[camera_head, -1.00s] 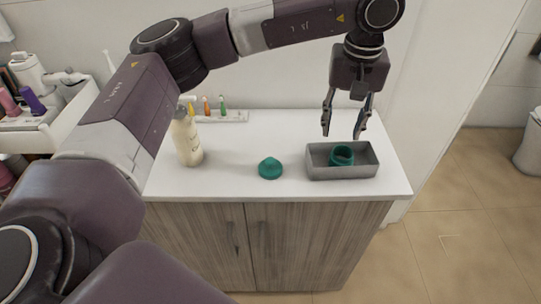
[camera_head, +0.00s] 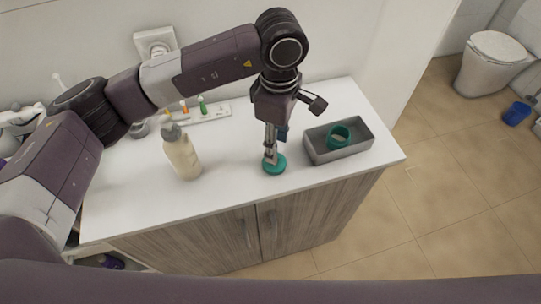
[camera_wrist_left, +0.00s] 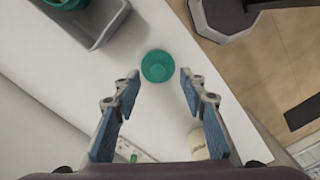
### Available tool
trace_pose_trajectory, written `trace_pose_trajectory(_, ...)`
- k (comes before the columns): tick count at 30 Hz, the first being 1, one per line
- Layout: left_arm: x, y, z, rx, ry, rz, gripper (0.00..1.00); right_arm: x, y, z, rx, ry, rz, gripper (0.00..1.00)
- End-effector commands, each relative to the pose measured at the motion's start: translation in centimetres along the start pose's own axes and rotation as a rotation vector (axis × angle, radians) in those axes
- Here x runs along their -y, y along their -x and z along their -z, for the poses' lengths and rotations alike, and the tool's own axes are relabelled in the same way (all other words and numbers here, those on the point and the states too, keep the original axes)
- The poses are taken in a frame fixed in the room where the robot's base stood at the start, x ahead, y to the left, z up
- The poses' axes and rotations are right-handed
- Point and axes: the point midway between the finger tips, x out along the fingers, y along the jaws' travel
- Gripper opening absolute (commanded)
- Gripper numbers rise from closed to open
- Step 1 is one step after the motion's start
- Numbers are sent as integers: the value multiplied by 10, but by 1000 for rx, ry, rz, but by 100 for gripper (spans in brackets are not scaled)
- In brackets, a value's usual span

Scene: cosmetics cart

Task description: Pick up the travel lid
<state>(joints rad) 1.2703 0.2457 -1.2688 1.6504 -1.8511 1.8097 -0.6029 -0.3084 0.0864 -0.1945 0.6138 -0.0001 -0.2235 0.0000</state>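The travel lid is a small teal dome-shaped piece (camera_head: 275,168) standing on the white counter near its front edge. It also shows in the left wrist view (camera_wrist_left: 157,66), ahead of the fingertips and roughly centred between them. My left gripper (camera_head: 270,157) points down just above the lid, partly covering it in the head view. In the left wrist view its blue-padded fingers (camera_wrist_left: 160,78) are spread wide with nothing between the pads. A teal jar (camera_head: 338,137) sits inside a grey tray (camera_head: 320,157) to the right of the lid. My right gripper is not in view.
A cream pump bottle (camera_head: 183,157) stands left of the lid. A white holder (camera_head: 215,113) with several small coloured items lies at the back. The counter's front edge is close to the lid. The white top (camera_head: 230,178) between bottle and lid is clear.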

Motion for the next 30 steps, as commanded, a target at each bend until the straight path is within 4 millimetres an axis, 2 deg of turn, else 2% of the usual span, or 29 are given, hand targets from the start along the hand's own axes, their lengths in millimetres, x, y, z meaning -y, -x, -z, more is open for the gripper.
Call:
trace_pose_trajectory(4, -2, -16, 2, 0, 3, 6, 39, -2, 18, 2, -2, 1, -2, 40)
trace_pose_trajectory(9, -4, -40, 3, 0, 1, 4, 39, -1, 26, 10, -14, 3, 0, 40)
trace_pose_trajectory(18, -4, -48, 3, -1, 0, 0, 39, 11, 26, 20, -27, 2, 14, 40)
trace_pose_trajectory(20, -4, -48, 3, -1, 0, 0, 34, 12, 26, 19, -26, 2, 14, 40)
trace_pose_trajectory(27, -4, -48, 3, -1, 0, 0, 8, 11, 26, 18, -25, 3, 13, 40)
trace_pose_trajectory(30, -4, -48, 3, -1, 0, 0, 8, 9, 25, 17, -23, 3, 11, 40)
